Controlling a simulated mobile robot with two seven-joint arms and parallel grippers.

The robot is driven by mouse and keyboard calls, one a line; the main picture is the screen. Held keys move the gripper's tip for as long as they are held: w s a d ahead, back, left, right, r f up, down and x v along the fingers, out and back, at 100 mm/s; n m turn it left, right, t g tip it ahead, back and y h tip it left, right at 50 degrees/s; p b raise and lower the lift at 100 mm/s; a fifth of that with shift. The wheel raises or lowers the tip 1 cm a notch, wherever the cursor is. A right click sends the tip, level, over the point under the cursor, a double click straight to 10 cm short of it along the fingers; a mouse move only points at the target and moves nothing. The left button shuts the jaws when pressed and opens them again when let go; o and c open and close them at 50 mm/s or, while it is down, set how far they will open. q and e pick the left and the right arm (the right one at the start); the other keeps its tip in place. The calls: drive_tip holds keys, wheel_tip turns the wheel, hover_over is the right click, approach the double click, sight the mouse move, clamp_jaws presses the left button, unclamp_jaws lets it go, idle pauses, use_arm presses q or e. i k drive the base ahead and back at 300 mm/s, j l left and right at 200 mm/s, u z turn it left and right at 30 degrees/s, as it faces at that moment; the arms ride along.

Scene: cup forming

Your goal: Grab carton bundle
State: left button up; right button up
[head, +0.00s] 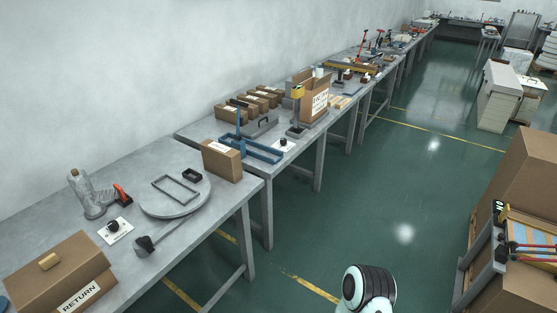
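Several small brown cartons (235,112) with white labels stand in a row at the back of the second table, near the wall. They may be the carton bundle, but I cannot tell whether they are tied together. A single brown carton (222,160) stands upright at the right end of the nearest table. A larger carton with a printed label (315,102) stands further along the second table. Neither of my grippers shows in the head view.
A blue frame (250,147) is on the second. Large cartons (530,165) and a tool rack stand at right. The green floor (400,200) between is clear.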

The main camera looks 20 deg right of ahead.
sight(221, 160)
drive_tip(key=z, duration=0.3)
drive_tip(key=l+u, duration=0.1)
drive_tip(key=u, duration=0.3)
drive_tip(key=i+l+u, duration=0.1)
drive_tip(key=u, duration=0.3)
drive_tip(key=l+u, duration=0.2)
drive_tip(key=u, duration=0.2)
drive_tip(key=l+u, duration=0.2)
drive_tip(key=u, duration=0.2)
drive_tip(key=l+u, duration=0.3)
drive_tip(key=l, duration=0.2)
drive_tip(key=k+l+u, duration=0.1)
drive_tip(key=l+u, duration=0.2)
drive_tip(key=l, duration=0.2)
drive_tip(key=k+l+u, duration=0.1)
drive_tip(key=l, duration=0.25)
drive_tip(key=k+l, duration=0.1)
drive_tip(key=l, duration=0.25)
drive_tip(key=k+l+u, duration=0.15)
drive_tip(key=l, duration=0.2)
